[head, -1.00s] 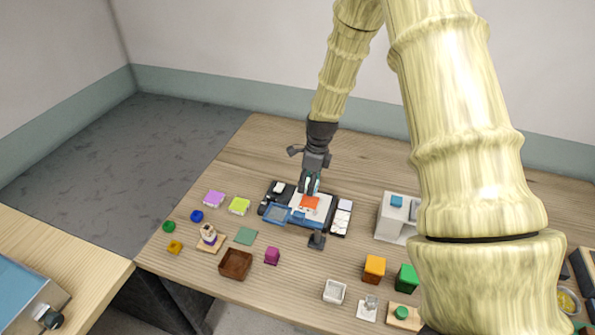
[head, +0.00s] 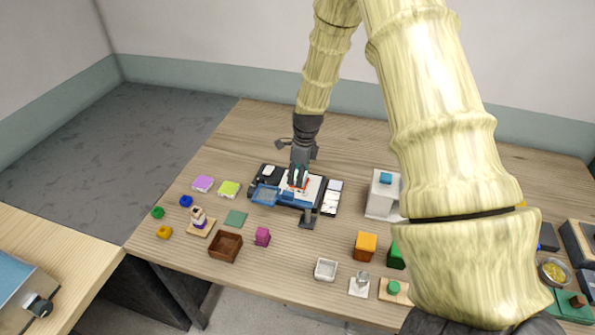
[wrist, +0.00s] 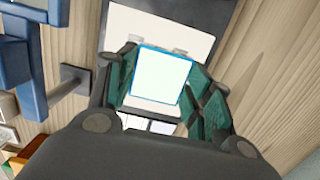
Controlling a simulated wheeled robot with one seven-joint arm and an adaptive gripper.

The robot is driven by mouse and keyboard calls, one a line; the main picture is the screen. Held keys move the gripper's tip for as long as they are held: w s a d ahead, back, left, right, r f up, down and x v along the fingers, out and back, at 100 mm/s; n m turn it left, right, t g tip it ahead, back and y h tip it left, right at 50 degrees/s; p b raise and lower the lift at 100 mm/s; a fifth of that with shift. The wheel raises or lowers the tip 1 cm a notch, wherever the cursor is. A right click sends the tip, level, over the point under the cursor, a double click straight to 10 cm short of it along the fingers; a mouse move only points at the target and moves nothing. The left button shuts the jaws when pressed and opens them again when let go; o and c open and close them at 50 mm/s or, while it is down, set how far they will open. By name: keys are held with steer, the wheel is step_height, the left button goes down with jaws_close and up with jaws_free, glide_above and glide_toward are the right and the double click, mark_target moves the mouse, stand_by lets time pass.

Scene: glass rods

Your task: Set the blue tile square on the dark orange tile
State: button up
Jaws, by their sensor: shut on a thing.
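My gripper (head: 298,184) is low over the white plate of the dark instrument on the table. In the wrist view, my gripper (wrist: 163,85) is shut on a pale square tile with bright blue edges, the blue tile (wrist: 162,75), held between green pads. In the head view the fingers hide this tile. Only slivers of the dark orange tile (head: 305,184) show around my fingertips. It cannot be seen in the wrist view, where the held tile covers the middle of the white plate. I cannot tell whether the two tiles touch.
A blue frame (head: 265,195) and a dark upright post (head: 307,217) stand close in front of my gripper. A white machine (head: 381,196) stands to the right. Bare wood lies behind.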

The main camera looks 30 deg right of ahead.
steer(key=shift+s+r, duration=0.25)
steer(key=shift+s, duration=0.3)
steer(key=shift+s+r, duration=0.2)
steer(key=shift+s, duration=0.3)
steer(key=o, duration=1.1)
steer(key=shift+w+f, duration=0.6)
steer(key=shift+w, duration=0.15)
steer(key=shift+c, duration=0.2)
steer(key=shift+o, duration=0.6)
steer(key=shift+s+r, duration=0.35)
steer(key=shift+s, duration=0.1)
steer(key=shift+w+r, duration=0.15)
steer(key=shift+w, duration=0.1)
step_height(320, 180, up, 12)
steer(key=s+d, duration=0.1)
steer(key=shift+s, duration=0.3)
